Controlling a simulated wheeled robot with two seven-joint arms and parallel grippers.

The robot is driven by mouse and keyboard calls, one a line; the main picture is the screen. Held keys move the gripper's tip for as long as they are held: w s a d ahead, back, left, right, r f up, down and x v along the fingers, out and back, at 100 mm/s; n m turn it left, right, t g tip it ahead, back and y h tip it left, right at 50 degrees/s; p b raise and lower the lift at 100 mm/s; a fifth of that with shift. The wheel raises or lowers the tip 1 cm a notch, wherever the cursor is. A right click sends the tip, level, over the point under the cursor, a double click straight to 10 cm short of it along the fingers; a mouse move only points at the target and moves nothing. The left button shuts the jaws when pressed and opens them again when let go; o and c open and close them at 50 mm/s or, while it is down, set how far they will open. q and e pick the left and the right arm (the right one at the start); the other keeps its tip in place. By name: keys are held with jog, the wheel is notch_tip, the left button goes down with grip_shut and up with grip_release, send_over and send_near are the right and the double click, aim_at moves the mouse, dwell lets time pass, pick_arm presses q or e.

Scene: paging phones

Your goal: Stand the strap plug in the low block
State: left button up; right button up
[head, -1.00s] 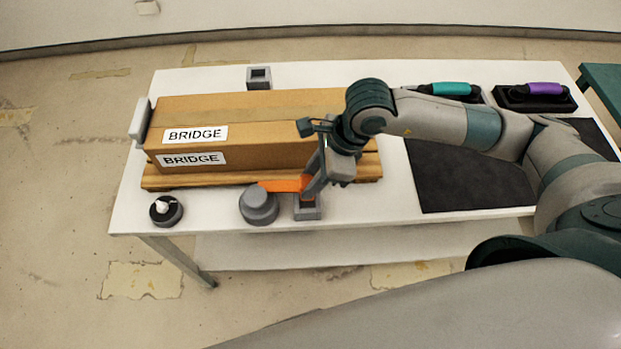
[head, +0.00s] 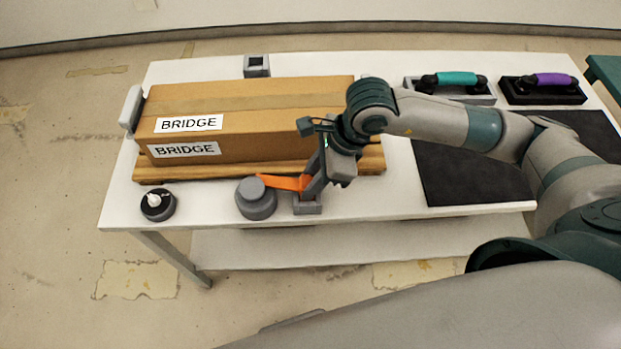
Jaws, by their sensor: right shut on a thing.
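My right gripper (head: 314,184) points down at the near edge of the table, shut on the strap plug at the end of the orange strap (head: 285,182). The plug itself is mostly hidden by the fingers. The strap runs from the round grey reel (head: 256,199) to the fingers. The low block (head: 307,206), a small grey square block, is right under the fingertips. I cannot tell whether the plug is inside its opening or just above it. My left gripper is not in view.
A cardboard box labelled BRIDGE (head: 240,125) lies on a wooden pallet (head: 210,172) behind the gripper. A second grey block (head: 257,66) stands behind the box. Teal (head: 457,79) and purple (head: 552,80) handsets rest beyond a dark mat (head: 462,170).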

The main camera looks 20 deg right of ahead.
pick_arm(q)
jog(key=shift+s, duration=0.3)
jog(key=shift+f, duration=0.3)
jog(key=shift+b, duration=0.4)
pick_arm(e)
jog(key=shift+d, duration=0.1)
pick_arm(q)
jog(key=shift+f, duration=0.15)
